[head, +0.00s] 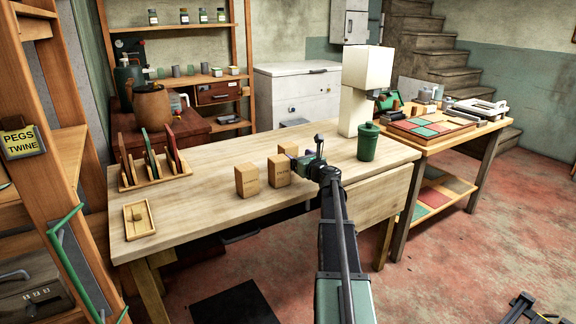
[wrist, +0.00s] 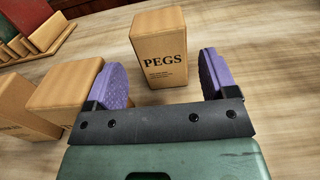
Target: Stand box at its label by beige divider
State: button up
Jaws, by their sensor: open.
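A tan cardboard box marked PEGS (wrist: 160,48) stands upright just ahead of my gripper (wrist: 157,85), roughly centred on the gap between its purple fingers. The gripper is open and empty. In the head view my gripper (head: 307,162) is low over the bench, to the right of the boxes. Two more tan boxes, a front one (head: 247,181) and one beside it (head: 279,171), stand upright there; a third box (head: 288,149) is partly hidden behind. A wooden rack (head: 156,183) at the bench's left holds upright coloured dividers; I cannot clearly pick out a beige one.
A small wooden tray (head: 139,219) lies at the front left. A yellow sign (head: 22,142) reading PEGS TWINE hangs on the left shelving. The bench between rack and boxes is clear.

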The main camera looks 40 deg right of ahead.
aim_at(292, 152)
jog(key=w, duration=0.7)
jog(key=shift+w+d+r, duration=0.1)
jog(key=shift+w+d, duration=0.15)
jog(key=shift+d, duration=0.15)
jog(key=c, duration=0.9)
notch_tip(292, 152, up, 26)
jog(key=p, duration=2.5)
jog(key=shift+f+p, duration=0.2)
jog(key=shift+p, duration=0.15)
